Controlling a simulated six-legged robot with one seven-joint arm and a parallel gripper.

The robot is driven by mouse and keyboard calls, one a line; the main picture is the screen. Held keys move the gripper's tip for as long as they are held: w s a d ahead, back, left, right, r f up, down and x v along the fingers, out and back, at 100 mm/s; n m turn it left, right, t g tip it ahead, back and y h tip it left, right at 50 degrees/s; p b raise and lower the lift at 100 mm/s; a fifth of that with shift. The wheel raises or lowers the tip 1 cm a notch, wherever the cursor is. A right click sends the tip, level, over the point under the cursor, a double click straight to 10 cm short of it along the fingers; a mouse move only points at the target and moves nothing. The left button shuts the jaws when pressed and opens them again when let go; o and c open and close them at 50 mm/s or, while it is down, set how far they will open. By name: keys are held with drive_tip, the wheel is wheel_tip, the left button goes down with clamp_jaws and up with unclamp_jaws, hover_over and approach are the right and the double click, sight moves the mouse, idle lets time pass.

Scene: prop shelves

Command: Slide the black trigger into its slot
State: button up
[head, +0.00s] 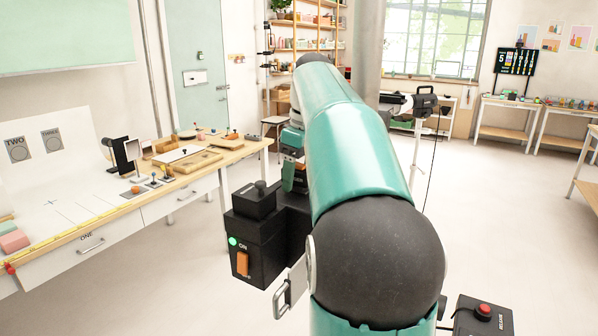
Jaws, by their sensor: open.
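My teal arm with a black ball joint fills the middle of the head view. My gripper (291,174) shows only partly, at the left of the arm's far part, beside a black box, and it is open. The black box (245,255) has a green light, the word ON and an orange switch (243,264). A smaller black block with a round knob (261,187) sits on its top. I cannot tell which black part is the trigger. Its slot does not show clearly; my arm hides part of the area.
A long workbench (120,207) with wooden boards and small props stands on the left. A black box with a red button (484,311) is at lower right. A stand with a dark device (425,101) is behind the arm. The floor at right is clear.

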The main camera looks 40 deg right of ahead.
drive_tip(key=r, duration=0.5)
drive_tip(key=s+r, duration=0.1)
drive_tip(key=r, duration=0.1)
drive_tip(key=shift+d+r, duration=0.15)
drive_tip(key=shift+r, duration=0.05)
drive_tip(key=shift+s, duration=0.15)
idle(0.4)
